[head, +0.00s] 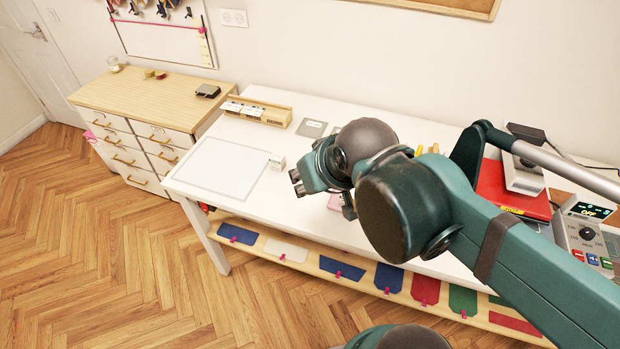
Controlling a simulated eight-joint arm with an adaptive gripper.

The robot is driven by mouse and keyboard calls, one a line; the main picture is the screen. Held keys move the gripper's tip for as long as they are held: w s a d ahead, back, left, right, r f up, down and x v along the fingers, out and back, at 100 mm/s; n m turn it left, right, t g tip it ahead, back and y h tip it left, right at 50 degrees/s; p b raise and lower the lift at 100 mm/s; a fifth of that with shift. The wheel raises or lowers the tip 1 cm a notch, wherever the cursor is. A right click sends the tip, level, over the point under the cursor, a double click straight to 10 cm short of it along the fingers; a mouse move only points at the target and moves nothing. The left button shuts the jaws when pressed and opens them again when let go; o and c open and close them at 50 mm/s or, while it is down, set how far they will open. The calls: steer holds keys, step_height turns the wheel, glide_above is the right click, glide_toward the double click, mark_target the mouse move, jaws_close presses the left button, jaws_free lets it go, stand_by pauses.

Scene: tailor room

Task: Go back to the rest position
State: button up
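My gripper (298,183) is over the white table (245,129), left of its middle, at the end of my teal arm. Its dark tips point to the left. It appears just in front of a small white block (277,162); I cannot tell the height or gap between them. I see nothing clearly held, but the finger opening is too small and partly hidden to judge. My arm hides much of the table's middle and right.
A white sheet (221,168) lies on the table's left. A wooden card holder (258,111) stands behind it. At the right are a red box (503,188) and a control unit (585,236). A drawer cabinet (150,100) stands left. Fabric swatches (286,250) line the lower shelf.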

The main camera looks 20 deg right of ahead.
step_height(320, 180, down, 6)
steer(key=b, duration=0.6)
stand_by(1.3)
